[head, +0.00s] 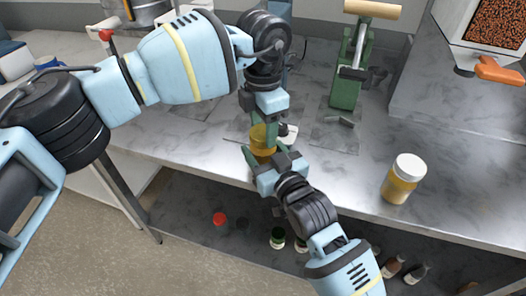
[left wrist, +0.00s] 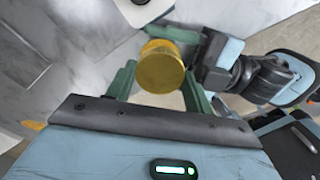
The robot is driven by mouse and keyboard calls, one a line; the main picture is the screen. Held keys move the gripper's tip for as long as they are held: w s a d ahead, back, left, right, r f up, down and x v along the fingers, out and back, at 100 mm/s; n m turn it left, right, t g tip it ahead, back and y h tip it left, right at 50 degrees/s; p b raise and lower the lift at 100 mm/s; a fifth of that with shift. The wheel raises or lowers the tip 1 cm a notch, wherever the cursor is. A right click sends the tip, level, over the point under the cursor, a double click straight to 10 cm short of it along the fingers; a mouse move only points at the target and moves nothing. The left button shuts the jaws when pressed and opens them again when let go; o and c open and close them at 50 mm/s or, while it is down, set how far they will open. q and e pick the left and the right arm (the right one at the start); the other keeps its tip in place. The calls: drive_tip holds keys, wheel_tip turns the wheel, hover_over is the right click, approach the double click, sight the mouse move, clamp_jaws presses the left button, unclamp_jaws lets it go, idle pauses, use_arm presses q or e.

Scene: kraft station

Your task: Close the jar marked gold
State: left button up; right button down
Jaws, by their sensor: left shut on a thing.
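A gold lid (left wrist: 160,68) shows from above in the left wrist view, between the green fingers of my left gripper (left wrist: 160,92). The left gripper (head: 264,125) points down and is shut on the lid. In the head view a yellow-gold jar (head: 262,142) shows beneath it, near the counter's front edge. The fingers hide much of it, so I cannot tell how the lid sits on it. My right gripper (head: 267,160) reaches in from the lower right with its fingers beside the jar. I cannot tell whether they press on it.
A white-lidded jar with amber contents (head: 402,180) stands right on the counter (head: 335,178). A green press (head: 348,75) with a wooden handle stands behind. A dispenser with an orange lever (head: 498,70) is at top right. Several bottles and a red item (head: 219,219) are on the lower shelf.

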use_arm(q)
drive_tip(key=m, duration=0.4)
drive_tip(key=shift+m, duration=0.4)
drive_tip(key=m, duration=0.3)
drive_tip(key=shift+m, duration=0.4)
drive_tip(key=o, duration=1.1)
drive_tip(key=shift+c, duration=0.2)
drive_tip(key=shift+r, duration=2.25)
drive_tip(key=shift+c, duration=0.4)
